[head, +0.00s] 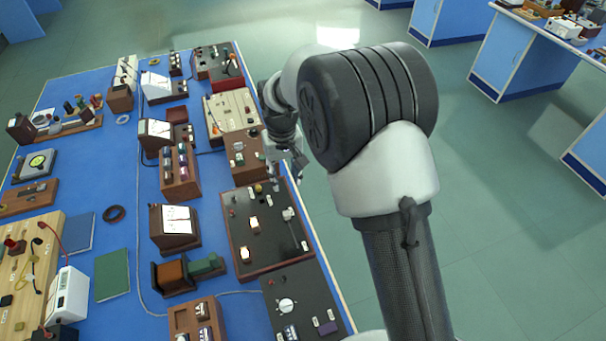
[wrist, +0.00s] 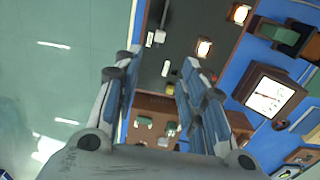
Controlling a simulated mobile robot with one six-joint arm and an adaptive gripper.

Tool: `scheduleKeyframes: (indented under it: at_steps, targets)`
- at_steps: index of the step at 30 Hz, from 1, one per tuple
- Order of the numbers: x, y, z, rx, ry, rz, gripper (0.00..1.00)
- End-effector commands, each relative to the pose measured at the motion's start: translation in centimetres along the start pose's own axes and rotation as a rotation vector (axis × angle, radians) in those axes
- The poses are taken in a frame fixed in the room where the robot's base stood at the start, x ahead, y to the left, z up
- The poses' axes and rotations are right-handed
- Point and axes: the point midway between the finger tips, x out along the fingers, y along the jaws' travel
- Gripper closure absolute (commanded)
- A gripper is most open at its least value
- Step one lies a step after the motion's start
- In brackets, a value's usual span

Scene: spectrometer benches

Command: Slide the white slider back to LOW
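A dark panel (head: 262,235) in a wooden frame lies along the bench's right side, and it also fills the upper middle of the wrist view (wrist: 183,22). A small white piece on it (head: 288,213), which looks like the white slider, sits near the panel's right side; it shows near the top of the wrist view (wrist: 160,36). Its LOW marking is too small to read. My gripper (head: 297,168) hangs by the bench's right edge, beyond the panel's far end. In the wrist view my gripper (wrist: 160,76) is open, with nothing between its fingers.
Two lit lamps (head: 254,223) and a yellow knob (head: 258,188) are on the same panel. A brown box (head: 246,152) stands beyond it. Another dark panel with a white dial (head: 286,305) lies nearer. Open floor (head: 500,190) is to the right.

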Motion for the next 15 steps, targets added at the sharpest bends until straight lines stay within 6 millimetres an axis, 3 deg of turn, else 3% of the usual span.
scheduleKeyframes:
  at_steps: [3,10,15]
  targets:
    - [1.8,-1.0,-0.6,-0.017,-0.016,0.0,0.62]
    - [4.2,-1.2,-0.6,-0.02,-0.023,0.0,0.62]
    - [7.7,-1.2,-0.5,-0.02,-0.024,0.0,0.62]
